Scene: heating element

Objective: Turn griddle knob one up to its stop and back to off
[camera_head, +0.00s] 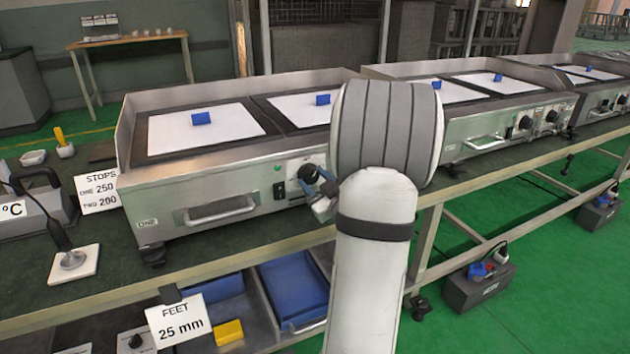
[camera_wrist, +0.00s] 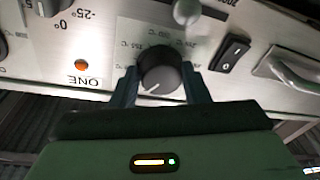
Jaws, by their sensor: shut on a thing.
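The black griddle knob one (camera_head: 309,173) is on the front panel of the griddle (camera_head: 205,218) labelled ONE. In the wrist view the knob (camera_wrist: 161,70) is between both fingers of my gripper (camera_wrist: 161,88), which is shut on it. The view is upside down, with the ONE label inverted. The knob's white pointer line slants toward the lower left there. Part of the temperature scale shows around the knob; the fingers hide some of it. In the head view my gripper (camera_head: 322,196) is at the panel, mostly hidden by my arm.
A rocker switch (camera_wrist: 231,53) and a bar handle (camera_wrist: 290,68) are beside the knob. An orange lamp (camera_wrist: 81,65) and another dial (camera_wrist: 47,5) are on the other side. A sign (camera_head: 98,190) reads STOPS, ONE 250, TWO 200. A second griddle (camera_head: 500,128) stands to the right.

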